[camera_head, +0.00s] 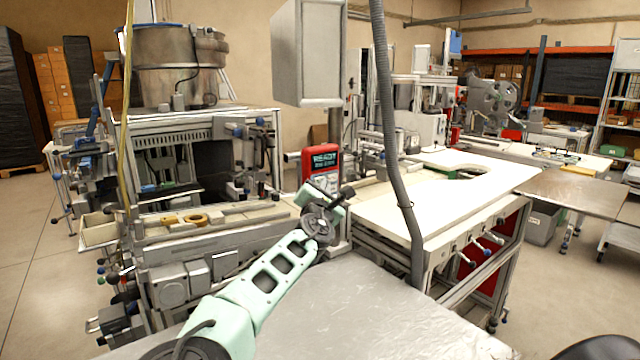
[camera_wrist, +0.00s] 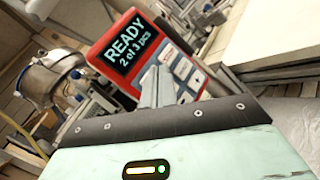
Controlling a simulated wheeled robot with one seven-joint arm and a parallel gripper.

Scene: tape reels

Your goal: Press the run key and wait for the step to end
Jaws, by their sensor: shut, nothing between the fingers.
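A red control box (camera_head: 320,162) with a dark display stands upright at the middle of the head view, beyond my gripper (camera_head: 326,193). In the wrist view the control box (camera_wrist: 97,54) looks tilted, and its display (camera_wrist: 128,48) reads "READY" and "2 of 3 pcs". Its light keys (camera_wrist: 183,68) lie below the display. My gripper's shut, empty fingers (camera_wrist: 157,84) point at the keypad and hide part of its left side. I cannot tell which key is the run key, or whether the fingertips touch the keypad.
A machine with a metal bowl (camera_head: 178,68) stands at the left, with yellow rings (camera_head: 195,219) on its front ledge. A grey hose (camera_head: 400,185) hangs right of the control box. A white-topped bench (camera_head: 440,212) stands beyond the hose. A bare metal surface (camera_head: 350,310) lies in front.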

